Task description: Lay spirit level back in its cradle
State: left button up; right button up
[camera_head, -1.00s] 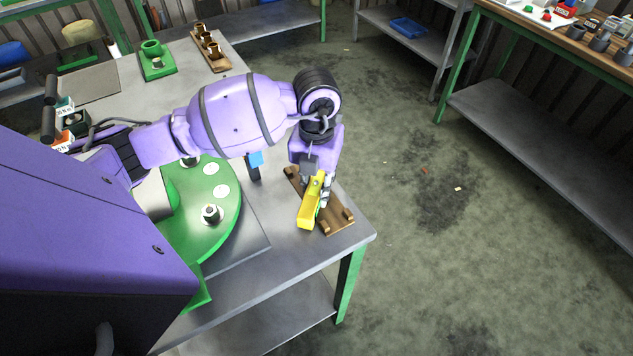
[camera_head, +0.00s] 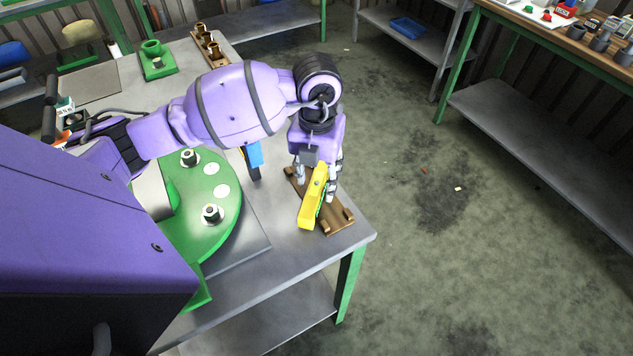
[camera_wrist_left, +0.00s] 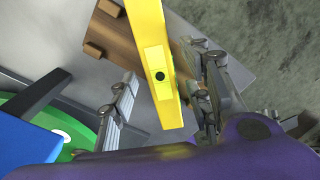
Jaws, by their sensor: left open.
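The yellow spirit level (camera_head: 312,200) is at the wooden cradle (camera_head: 338,226) near the table's corner. It lies at an angle across the cradle, not in line with it; I cannot tell whether it touches the wood. My left gripper (camera_head: 316,183) is open above it, one finger on each side. In the left wrist view the level (camera_wrist_left: 160,75) passes between the spread fingers (camera_wrist_left: 165,95), with a clear gap to the left finger and little or none to the right one. Part of the cradle (camera_wrist_left: 115,42) is hidden under the level. My right gripper is not in view.
A green round fixture (camera_head: 210,235) with bolts stands left of the cradle. A blue-and-black object (camera_head: 254,156) stands between them, close to my arm. The table (camera_head: 290,255) ends just right of the cradle. Brown cups on a wooden rack (camera_head: 218,62) stand farther back.

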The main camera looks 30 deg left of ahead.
aim_at(316, 183)
pick_arm(q)
notch_tip(316, 183, up, 10)
jog(key=shift+f, duration=0.15)
dwell(0.4)
